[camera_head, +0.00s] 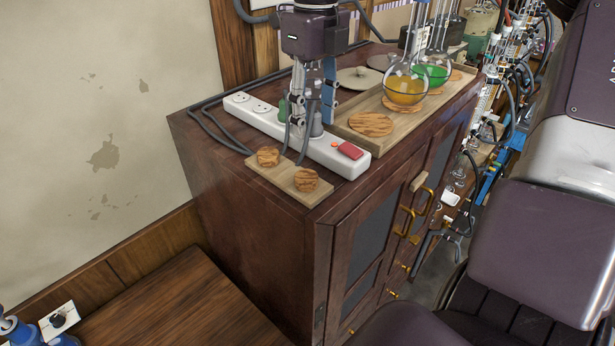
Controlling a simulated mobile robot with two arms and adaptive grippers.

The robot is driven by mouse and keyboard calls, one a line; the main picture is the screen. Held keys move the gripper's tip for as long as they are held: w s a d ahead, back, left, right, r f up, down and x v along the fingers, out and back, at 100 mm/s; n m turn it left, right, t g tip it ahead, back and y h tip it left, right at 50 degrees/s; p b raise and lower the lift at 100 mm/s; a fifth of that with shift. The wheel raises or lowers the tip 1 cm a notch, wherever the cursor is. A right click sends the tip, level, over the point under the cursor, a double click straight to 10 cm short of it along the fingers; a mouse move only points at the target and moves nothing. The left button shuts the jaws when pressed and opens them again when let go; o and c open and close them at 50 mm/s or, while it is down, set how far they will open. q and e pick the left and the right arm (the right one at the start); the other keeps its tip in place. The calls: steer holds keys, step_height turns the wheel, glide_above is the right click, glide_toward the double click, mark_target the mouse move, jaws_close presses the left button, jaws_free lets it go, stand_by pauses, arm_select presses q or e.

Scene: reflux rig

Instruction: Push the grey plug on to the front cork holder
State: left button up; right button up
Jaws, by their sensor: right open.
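A grey plug (317,122) stands at the white power strip (345,163), partly hidden behind my right gripper. Two round cork holders sit on a small wooden board (287,178) at the cabinet's near left corner: the front cork holder (306,181) and the rear cork holder (268,156). Both have bare tops. My right gripper (294,156) points down from above, open, its fingertips near the board and the strip's near side. I see nothing between its fingers. I cannot tell whether they touch anything. My left gripper is not in view.
A green plug (283,110) stands at the strip, left of the grey one. A wooden tray (348,131) with orange (404,91) and green (431,75) flasks lies behind. The cabinet edge is close to the board. Dark cables run along the cabinet's back left.

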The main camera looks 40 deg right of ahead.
mark_target(314, 112)
jaws_close()
steer(key=shift+r, duration=0.2)
steer(key=shift+w+r+p, duration=0.15)
steer(key=shift+r+p, duration=0.15)
steer(key=shift+p, duration=0.15)
steer(key=shift+r+p, duration=0.35)
steer(key=shift+r, duration=0.25)
steer(key=shift+r+p, duration=0.75)
steer(key=shift+r, duration=1.2)
